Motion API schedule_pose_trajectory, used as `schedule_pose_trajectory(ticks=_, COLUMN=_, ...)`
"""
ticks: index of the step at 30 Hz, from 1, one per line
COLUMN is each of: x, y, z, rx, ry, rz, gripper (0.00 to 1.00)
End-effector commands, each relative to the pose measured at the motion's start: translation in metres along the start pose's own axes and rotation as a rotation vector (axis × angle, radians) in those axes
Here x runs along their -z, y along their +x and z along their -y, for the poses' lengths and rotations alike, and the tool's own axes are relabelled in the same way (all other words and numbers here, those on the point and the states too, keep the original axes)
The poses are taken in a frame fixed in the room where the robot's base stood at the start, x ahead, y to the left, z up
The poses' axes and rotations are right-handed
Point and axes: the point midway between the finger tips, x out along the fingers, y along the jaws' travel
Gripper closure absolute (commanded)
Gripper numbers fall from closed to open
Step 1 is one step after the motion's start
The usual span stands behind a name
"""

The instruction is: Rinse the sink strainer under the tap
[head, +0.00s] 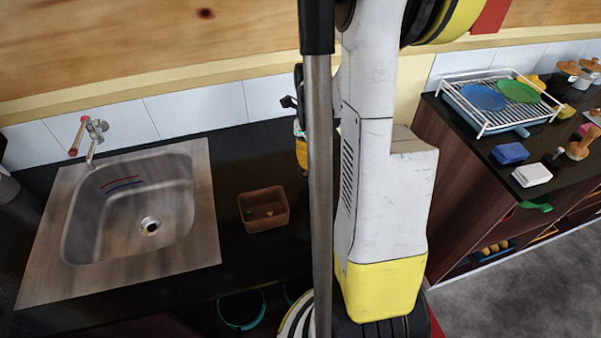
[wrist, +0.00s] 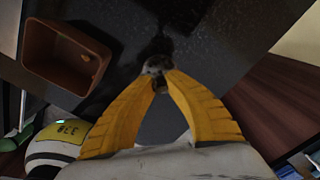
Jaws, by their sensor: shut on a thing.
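My gripper (wrist: 160,80) has its two yellow fingers closed at the tips on a small greyish metal thing, apparently the sink strainer (wrist: 157,65), above the dark counter in the wrist view. In the head view my own arm and a pole hide most of the gripper, and I cannot make out the strainer there. The steel sink (head: 205,220) is at the left of the head view, with a round drain in its basin. The tap (head: 96,130), with a red-tipped handle, stands at the sink's back left. No water stream is visible.
A brown open box (head: 263,191) with small bits inside stands on the black counter (head: 240,273) between sink and arm; it also shows in the wrist view (wrist: 35,42). A dish rack (head: 500,122) with plates, a white block (head: 532,175) and a blue block (head: 510,153) are at right.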

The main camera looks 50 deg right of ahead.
Motion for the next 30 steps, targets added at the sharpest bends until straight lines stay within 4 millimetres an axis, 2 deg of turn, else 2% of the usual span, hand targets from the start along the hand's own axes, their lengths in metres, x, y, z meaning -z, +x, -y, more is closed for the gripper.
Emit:
schedule_pose_trajectory(ticks=1, x=-0.009, y=0.007, z=-0.001, rx=0.0, ry=-0.004, rz=0.0, gripper=1.0)
schedule_pose_trajectory(ticks=5, x=-0.021, y=0.013, z=-0.003, rx=0.0, ry=-0.002, rz=0.0, gripper=1.0)
schedule_pose_trajectory(ticks=8, x=-0.023, y=0.018, z=-0.003, rx=0.0, ry=0.0, rz=0.0, gripper=1.0)
schedule_pose_trajectory(ticks=15, x=-0.023, y=0.052, z=-0.003, rx=0.0, ry=0.001, rz=0.0, gripper=1.0)
schedule_pose_trajectory(ticks=27, x=-0.023, y=0.059, z=-0.003, rx=0.0, ry=0.0, rz=0.0, gripper=1.0)
schedule_pose_trajectory(ticks=28, x=-0.023, y=0.058, z=-0.003, rx=0.0, ry=0.0, rz=0.0, gripper=0.8)
schedule_pose_trajectory(ticks=29, x=-0.023, y=0.057, z=-0.003, rx=0.0, ry=0.0, rz=0.0, gripper=0.71)
schedule_pose_trajectory(ticks=30, x=-0.023, y=0.057, z=-0.003, rx=0.0, ry=0.0, rz=0.0, gripper=0.67)
